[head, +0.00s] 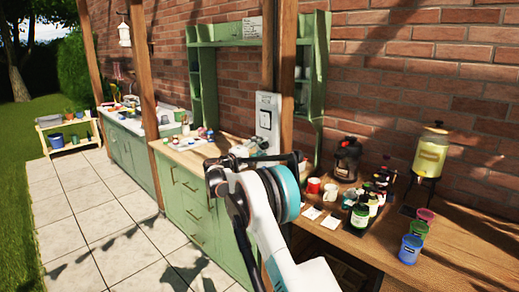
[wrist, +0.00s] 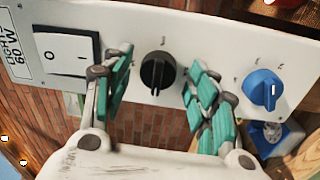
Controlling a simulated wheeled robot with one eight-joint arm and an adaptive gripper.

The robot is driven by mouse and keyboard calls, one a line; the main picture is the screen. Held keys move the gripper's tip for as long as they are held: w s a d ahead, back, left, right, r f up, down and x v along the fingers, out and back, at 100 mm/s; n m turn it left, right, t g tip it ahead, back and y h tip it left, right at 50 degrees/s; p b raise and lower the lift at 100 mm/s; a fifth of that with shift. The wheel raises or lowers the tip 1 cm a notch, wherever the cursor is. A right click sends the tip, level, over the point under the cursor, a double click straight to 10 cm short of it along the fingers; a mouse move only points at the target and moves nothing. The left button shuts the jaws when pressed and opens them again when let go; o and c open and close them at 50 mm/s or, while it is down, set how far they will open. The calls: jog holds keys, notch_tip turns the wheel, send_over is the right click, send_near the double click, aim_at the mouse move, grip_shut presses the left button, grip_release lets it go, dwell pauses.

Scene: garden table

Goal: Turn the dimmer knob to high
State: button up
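A white control panel (head: 267,118) is fixed to the wooden post in the head view. In the wrist view the panel (wrist: 210,45) carries a black knob (wrist: 158,70), a blue knob (wrist: 262,88) and a black-framed rocker switch (wrist: 67,58) marked O and I. Small marks surround both knobs, too small to read. Which knob is the dimmer I cannot tell for sure. My gripper (wrist: 160,84) is open, its green-padded fingers on either side of the black knob, with visible gaps. In the head view my gripper (head: 255,160) is just below the panel and partly hidden by my arm.
The wooden counter (head: 460,245) at right holds jars, mugs, coloured cups and a yellow drink dispenser (head: 430,152). Green cabinets (head: 200,205) stand left of my arm. A blue object (wrist: 275,135) shows below the blue knob. Paved floor at left is clear.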

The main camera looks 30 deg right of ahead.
jog(key=v, duration=1.2)
